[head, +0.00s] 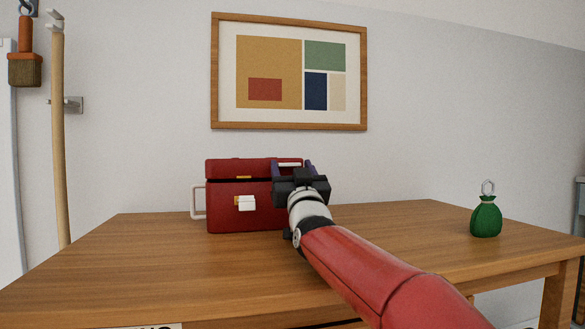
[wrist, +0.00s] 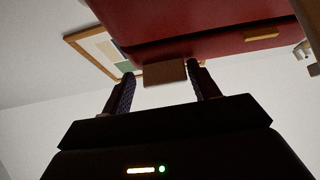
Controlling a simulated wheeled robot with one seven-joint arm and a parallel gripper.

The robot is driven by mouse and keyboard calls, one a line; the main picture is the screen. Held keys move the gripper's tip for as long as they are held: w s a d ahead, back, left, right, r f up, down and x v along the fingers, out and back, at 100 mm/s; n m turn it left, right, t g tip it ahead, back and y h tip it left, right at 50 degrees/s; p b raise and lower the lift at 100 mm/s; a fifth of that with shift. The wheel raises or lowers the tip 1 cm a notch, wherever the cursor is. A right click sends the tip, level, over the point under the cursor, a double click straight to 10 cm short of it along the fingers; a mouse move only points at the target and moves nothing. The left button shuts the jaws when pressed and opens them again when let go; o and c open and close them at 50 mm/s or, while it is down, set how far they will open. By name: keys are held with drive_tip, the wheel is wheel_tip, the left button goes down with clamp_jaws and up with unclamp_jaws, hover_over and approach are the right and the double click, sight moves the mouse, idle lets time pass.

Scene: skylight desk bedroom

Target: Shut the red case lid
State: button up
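The red case (head: 225,213) stands on the wooden table, with a white handle on its left side and a white latch on its front. Its lid (head: 225,168) is open, with a dark gap between lid and body. My gripper (head: 293,166) is at the right part of the case front, its fingers reaching up by the lid. Gaps show beside the tab. My gripper hides the case's right front.
The wooden table (head: 150,265) is mostly clear at the front left. A green pouch (head: 486,216) with a ring on top stands at the table's right. A framed picture (head: 289,124) hangs on the wall behind. A wooden pole (head: 59,130) stands at the left.

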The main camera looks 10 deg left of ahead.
drive_tip(key=shift+o, duration=0.6)
drive_tip(key=shift+r, duration=0.1)
drive_tip(key=shift+s+r, duration=0.1)
drive_tip(key=shift+r, duration=0.1)
drive_tip(key=shift+r, duration=0.3)
wheel_tip(320, 180, up, 19)
drive_tip(key=p, duration=0.9)
